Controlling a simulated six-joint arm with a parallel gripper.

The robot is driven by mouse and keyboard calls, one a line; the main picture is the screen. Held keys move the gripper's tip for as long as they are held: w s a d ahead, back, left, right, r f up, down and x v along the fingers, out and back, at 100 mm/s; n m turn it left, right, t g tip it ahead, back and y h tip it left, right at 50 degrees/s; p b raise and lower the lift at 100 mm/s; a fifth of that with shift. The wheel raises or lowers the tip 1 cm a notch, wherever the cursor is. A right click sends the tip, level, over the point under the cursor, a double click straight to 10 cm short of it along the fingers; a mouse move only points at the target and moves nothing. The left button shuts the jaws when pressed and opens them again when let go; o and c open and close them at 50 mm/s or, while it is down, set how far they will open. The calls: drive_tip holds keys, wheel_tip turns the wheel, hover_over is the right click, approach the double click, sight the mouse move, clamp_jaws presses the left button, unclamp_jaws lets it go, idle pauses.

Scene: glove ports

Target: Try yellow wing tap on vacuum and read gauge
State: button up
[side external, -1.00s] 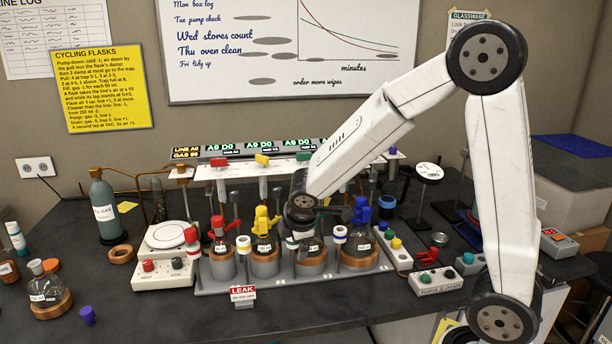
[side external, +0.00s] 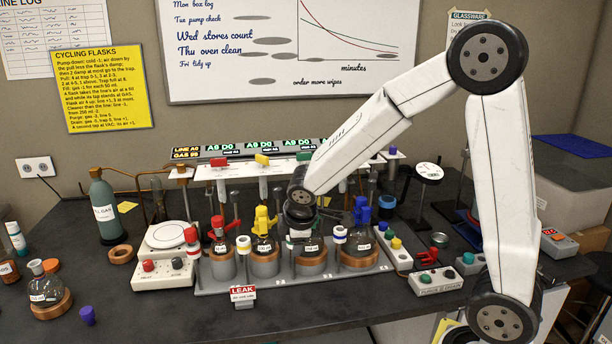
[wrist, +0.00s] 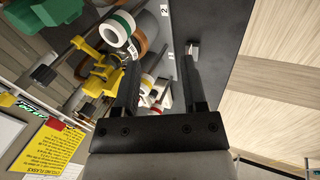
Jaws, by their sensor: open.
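A yellow tap (side external: 263,218) stands on the second flask from the left, and another yellow handle (side external: 262,160) sits above it on the white rail. In the wrist view a yellow winged tap (wrist: 97,75) shows left of my gripper (wrist: 160,65), which is open and empty. In the side view my gripper (side external: 302,232) is at the third flask, right of the yellow tap and apart from it; its fingers are hard to make out. Lit displays (side external: 216,150) read A9 D0 behind the rail. The line display (side external: 186,152) reads about LINE A9, GAS 95.
A red LEAK sign (side external: 243,291) is at the rack's front. A switch box (side external: 437,281) stands right.

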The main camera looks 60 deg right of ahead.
drive_tip(key=w+d+r+m, duration=0.3)
drive_tip(key=w+d+r, duration=0.1)
drive_tip(key=w, duration=0.2)
drive_tip(key=w+d+r+m, duration=0.3)
drive_tip(key=w+d+r, duration=0.1)
drive_tip(key=w, duration=0.2)
drive_tip(key=m+y, duration=0.3)
drive_tip(key=m, duration=0.1)
approach(262, 156)
drive_tip(key=shift+w+f+t, duration=0.2)
drive_tip(key=shift+f+t, duration=0.2)
drive_tip(key=shift+f, duration=0.4)
drive_tip(key=shift+f, duration=0.15)
drive_tip(key=shift+x, duration=3.75)
drive_tip(key=shift+d, duration=0.1)
clamp_jaws()
